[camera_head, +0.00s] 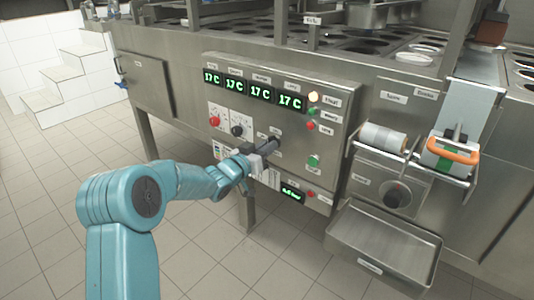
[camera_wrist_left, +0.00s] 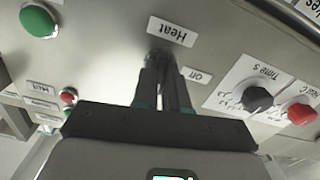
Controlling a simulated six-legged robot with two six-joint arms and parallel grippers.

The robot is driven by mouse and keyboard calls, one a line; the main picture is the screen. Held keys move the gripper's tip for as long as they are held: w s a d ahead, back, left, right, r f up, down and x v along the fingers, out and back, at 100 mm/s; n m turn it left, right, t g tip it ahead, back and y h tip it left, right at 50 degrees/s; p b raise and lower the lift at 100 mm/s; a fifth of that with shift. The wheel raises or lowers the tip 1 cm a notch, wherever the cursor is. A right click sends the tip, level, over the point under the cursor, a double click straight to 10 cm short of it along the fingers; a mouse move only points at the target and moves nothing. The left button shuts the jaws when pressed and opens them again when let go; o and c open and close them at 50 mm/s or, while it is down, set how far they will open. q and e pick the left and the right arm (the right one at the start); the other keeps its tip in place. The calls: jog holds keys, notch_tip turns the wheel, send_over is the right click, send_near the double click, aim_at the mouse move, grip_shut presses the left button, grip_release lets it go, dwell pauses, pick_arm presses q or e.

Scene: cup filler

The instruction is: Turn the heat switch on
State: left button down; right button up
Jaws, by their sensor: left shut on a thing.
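The control panel (camera_head: 285,115) is a steel box on the front of the machine. The heat switch (camera_wrist_left: 158,55) is mostly hidden between my left gripper's fingertips, just by the "Heat" label (camera_wrist_left: 172,31) in the upside-down left wrist view. An "Off" label (camera_wrist_left: 197,75) sits beside the fingers. My left gripper (camera_head: 270,147) is at the lower middle of the panel in the head view, its fingers shut on the switch; the fingers also show in the wrist view (camera_wrist_left: 162,75). The switch's exact position is hidden by the fingers. My right gripper is not in view.
Green displays (camera_head: 252,90) read 17 C above the gripper. A red knob (camera_head: 215,121), a black knob (camera_head: 237,130) and a green button (camera_head: 313,161) are close by. The tiled floor is clear.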

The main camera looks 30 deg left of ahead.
pick_arm(q)
jog(key=shift+m+b, duration=0.55)
jog(key=shift+m, duration=0.35)
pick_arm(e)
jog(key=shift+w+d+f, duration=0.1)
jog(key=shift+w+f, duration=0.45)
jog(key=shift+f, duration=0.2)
pick_arm(q)
jog(key=c, duration=1.2)
grip_release()
jog(key=shift+o, duration=0.2)
